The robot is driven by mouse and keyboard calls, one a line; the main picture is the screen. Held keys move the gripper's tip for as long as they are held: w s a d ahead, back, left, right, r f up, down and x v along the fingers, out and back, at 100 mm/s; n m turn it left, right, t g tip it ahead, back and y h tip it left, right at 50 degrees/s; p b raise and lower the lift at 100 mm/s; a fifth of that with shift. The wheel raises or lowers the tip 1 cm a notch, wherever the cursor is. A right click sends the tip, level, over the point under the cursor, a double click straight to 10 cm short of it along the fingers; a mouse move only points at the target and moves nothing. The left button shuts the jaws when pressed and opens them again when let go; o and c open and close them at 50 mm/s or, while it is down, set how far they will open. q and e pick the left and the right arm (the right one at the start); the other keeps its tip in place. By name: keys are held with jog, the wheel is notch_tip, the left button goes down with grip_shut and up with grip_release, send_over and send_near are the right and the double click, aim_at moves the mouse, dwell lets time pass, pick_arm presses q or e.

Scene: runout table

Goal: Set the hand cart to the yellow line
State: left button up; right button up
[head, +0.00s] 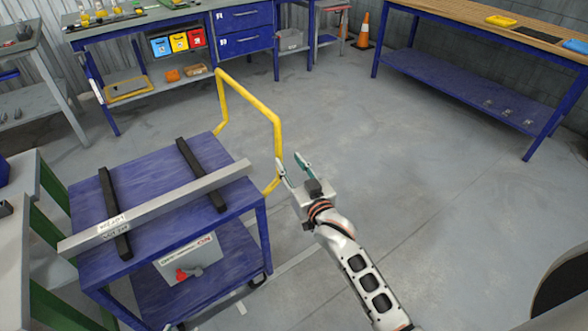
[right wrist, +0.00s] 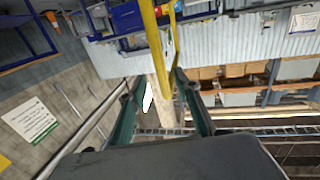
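The hand cart (head: 160,180) is blue with two shelves and stands at the left in the head view. Its yellow tube handle (head: 250,99) rises on its far right side and also shows in the right wrist view (right wrist: 155,45). My right gripper (head: 292,169) is open beside the handle's near upright. In the right wrist view (right wrist: 155,82) the tube appears between the parted fingers; I cannot tell whether they touch it. A long metal bar (head: 165,205) lies across two black strips on the cart. No yellow floor line can be made out. My left gripper is not in view.
A grey table with green legs (head: 55,185) stands close left of the cart. A blue workbench (head: 180,20) is at the back, another bench (head: 470,85) at the back right. An orange cone (head: 363,30) stands between them. The middle floor is clear.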

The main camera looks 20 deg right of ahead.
jog(key=shift+s+d, duration=0.15)
jog(key=shift+s, duration=1.05)
jog(key=s+d+f+n+g, duration=0.1)
jog(key=s+f+g, duration=0.2)
jog(key=s+f, duration=0.7)
jog(key=s+d+f+n+g, duration=0.1)
jog(key=s+f+g, duration=0.3)
jog(key=s+f, duration=0.6)
jog(key=s+d, duration=0.1)
jog(key=s, duration=0.7)
jog(key=shift+s+d+f+n, duration=0.2)
jog(key=shift+s+f+n, duration=0.05)
jog(key=shift+s+n, duration=0.15)
